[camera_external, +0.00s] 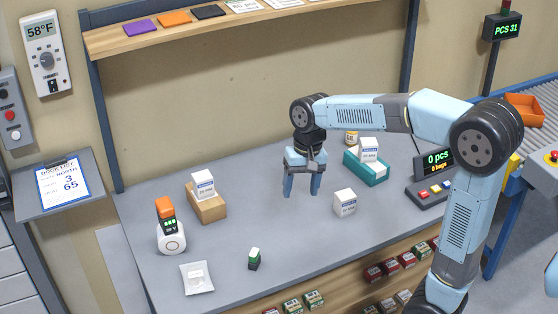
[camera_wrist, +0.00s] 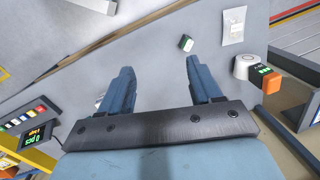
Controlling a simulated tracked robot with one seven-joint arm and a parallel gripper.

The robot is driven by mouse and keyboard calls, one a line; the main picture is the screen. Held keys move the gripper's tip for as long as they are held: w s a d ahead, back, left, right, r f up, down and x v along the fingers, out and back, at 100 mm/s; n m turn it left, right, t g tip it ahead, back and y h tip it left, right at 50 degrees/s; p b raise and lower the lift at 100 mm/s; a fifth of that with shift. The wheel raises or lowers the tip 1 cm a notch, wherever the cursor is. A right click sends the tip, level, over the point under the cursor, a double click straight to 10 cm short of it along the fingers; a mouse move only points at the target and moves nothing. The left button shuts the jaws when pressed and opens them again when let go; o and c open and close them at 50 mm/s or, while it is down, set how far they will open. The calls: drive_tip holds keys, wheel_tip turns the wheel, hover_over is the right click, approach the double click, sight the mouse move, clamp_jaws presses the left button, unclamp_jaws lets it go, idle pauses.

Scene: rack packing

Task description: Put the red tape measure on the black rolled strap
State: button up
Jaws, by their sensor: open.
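I cannot make out a red tape measure or a black rolled strap in either view. My gripper (camera_external: 302,190) is open and empty above the middle of the grey table. In the wrist view its two blue fingers (camera_wrist: 167,78) are spread apart with nothing between them. A small dark green item with a white top (camera_external: 254,258) stands at the table's front; it also shows beyond the fingers in the wrist view (camera_wrist: 186,43). Small red and dark packs (camera_external: 390,265) sit on the low wooden shelf at the front, too small to identify.
A white box (camera_external: 344,202) stands right of my gripper. Other white boxes rest on a brown box (camera_external: 212,209) and a teal holder (camera_external: 352,166). An orange-topped white device (camera_external: 171,240) and a clear packet (camera_external: 197,279) are at left. A button console (camera_external: 433,192) is at right.

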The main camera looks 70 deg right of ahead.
drive_tip(key=s+a+r+n+t+h, duration=0.1)
drive_tip(key=s+a+n+t, duration=0.3)
drive_tip(key=s+a+n, duration=0.7)
drive_tip(key=s+a+r, duration=0.1)
drive_tip(key=s+a, duration=0.4)
drive_tip(key=shift+s+a+r+t+h, duration=0.2)
drive_tip(key=shift+a+r+t+h, duration=0.1)
drive_tip(key=shift+a+r+t, duration=0.1)
idle(0.3)
